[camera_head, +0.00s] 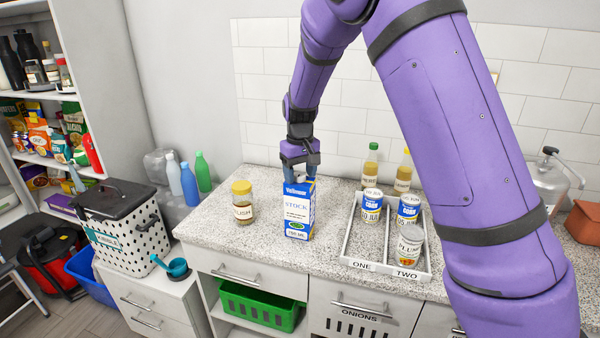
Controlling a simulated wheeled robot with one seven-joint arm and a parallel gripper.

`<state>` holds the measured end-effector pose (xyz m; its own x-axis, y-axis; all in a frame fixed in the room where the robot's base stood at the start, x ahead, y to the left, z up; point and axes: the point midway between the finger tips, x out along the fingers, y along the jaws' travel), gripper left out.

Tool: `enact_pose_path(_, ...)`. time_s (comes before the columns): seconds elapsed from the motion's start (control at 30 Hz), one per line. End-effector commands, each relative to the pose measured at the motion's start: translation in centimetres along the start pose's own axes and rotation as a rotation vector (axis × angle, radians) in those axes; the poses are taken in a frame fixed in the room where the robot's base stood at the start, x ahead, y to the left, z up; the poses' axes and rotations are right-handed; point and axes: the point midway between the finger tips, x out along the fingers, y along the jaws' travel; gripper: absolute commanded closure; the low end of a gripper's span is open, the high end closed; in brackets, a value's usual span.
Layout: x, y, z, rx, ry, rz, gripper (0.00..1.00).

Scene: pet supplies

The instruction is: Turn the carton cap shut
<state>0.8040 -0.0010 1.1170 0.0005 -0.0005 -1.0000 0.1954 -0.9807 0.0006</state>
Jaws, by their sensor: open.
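The carton (299,212), blue and white and marked STOCK, stands upright on the speckled counter. My gripper (301,174) points down just above and behind the carton's top, with its fingers apart. The near edge of the carton's top hides part of the fingertips. I cannot make out the carton's cap, and I cannot tell whether the fingers touch it.
A jar with a yellow lid (242,203) stands left of the carton. Two bottles (370,165) (403,172) stand behind. The counter's front edge is clear.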

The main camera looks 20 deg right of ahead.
Motion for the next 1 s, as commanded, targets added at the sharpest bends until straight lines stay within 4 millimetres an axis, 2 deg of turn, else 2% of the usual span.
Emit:
enact_pose_path(0.03, -0.01, 0.00, 0.00, 0.000, 0.000, 0.000, 0.39)
enact_pose_path(0.2, -0.02, 0.00, 0.00, 0.000, 0.000, 0.000, 0.78)
enact_pose_path(0.27, -0.03, 0.00, 0.01, 0.000, 0.000, 0.000, 0.88)
enact_pose_path(0.83, -0.04, 0.00, 0.01, 0.067, 0.000, -0.001, 0.88)
enact_pose_path(0.87, -0.04, 0.00, 0.01, 0.067, 0.000, -0.001, 0.58)
enact_pose_path(0.93, -0.04, -0.01, 0.01, 0.067, 0.000, -0.001, 0.42)
enact_pose_path(1.0, -0.04, -0.01, 0.01, 0.067, 0.000, -0.001, 0.39)
